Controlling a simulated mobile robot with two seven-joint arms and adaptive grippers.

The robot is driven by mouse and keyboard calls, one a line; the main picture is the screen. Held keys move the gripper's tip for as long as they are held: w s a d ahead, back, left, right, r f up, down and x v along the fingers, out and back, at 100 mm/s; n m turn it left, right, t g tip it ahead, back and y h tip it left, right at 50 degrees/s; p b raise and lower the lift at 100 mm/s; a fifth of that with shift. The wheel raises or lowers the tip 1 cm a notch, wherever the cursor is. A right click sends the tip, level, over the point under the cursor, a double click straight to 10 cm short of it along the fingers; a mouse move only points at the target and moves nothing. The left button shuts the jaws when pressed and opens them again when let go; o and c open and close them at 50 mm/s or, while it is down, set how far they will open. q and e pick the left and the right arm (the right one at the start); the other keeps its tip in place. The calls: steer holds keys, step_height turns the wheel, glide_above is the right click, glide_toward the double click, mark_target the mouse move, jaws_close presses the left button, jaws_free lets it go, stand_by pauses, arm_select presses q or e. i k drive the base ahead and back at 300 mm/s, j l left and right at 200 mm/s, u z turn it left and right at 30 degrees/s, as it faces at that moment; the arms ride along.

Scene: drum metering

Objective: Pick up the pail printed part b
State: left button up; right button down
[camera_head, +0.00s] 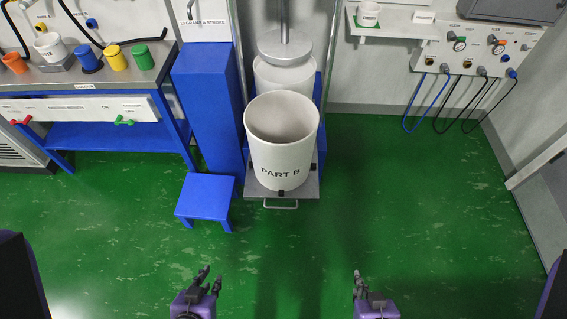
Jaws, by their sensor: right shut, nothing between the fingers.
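The white pail printed PART B (281,168) stands upright on a grey tray or platform (257,193) with a front handle, near the middle of the view. It is wide-mouthed, and the part of its inside that shows looks empty. Behind it is a white drum (284,76) with a metal post. My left gripper (210,280) is low in the view, left of the pail and well apart from it; its fingers look spread and hold nothing. My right gripper (360,283) is low and right of the pail, shut and empty.
A blue stool (206,197) stands left of the platform, before a tall blue cabinet (210,110). A bench with cups (116,57) is at the left. A wall panel with gauges and cables (478,50) and a small shelf cup (370,14) are at the right. The green floor in front is clear.

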mark_target(281, 126)
steer(key=i+j+z, duration=0.15)
steer(key=z, duration=0.2)
steer(key=i+j+z, duration=0.5)
steer(key=z, duration=0.2)
